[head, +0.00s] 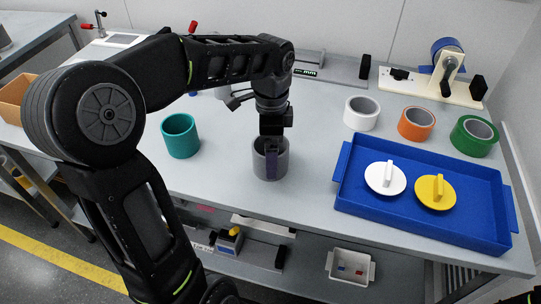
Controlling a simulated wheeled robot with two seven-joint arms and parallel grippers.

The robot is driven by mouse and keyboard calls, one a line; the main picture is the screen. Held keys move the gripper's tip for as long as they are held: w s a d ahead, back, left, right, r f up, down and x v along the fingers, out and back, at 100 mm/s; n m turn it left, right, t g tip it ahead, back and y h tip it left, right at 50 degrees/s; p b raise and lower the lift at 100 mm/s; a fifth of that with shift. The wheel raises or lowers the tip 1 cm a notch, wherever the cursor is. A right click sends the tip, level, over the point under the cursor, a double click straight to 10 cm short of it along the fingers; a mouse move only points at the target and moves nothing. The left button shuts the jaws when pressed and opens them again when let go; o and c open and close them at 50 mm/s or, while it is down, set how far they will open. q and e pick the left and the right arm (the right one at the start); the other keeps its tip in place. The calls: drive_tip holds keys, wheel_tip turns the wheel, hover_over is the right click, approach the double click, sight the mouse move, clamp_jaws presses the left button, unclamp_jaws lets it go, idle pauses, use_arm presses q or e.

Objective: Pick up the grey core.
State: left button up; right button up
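The grey core (259,167), a dark grey hollow cylinder, stands upright on the grey table (225,174), left of the blue tray. My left gripper (271,160) points straight down at the core from above. One dark finger shows against the core's near side; the other finger is hidden, so I cannot tell whether the gripper is closed on the wall. The core appears to rest on the table. My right gripper is not in view.
A teal ring (181,135) stands to the left. White (361,113), orange (416,123) and green (473,136) rings stand behind the blue tray (420,226), which holds a white lid (384,179) and a yellow lid (435,193). A tape-dispenser-like device (428,87) stands at the back right.

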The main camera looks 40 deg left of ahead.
use_arm(q)
wheel_tip(320, 180, down, 4)
drive_tip(key=shift+a+r, duration=0.15)
drive_tip(key=shift+c, duration=0.3)
drive_tip(key=c, duration=1.4)
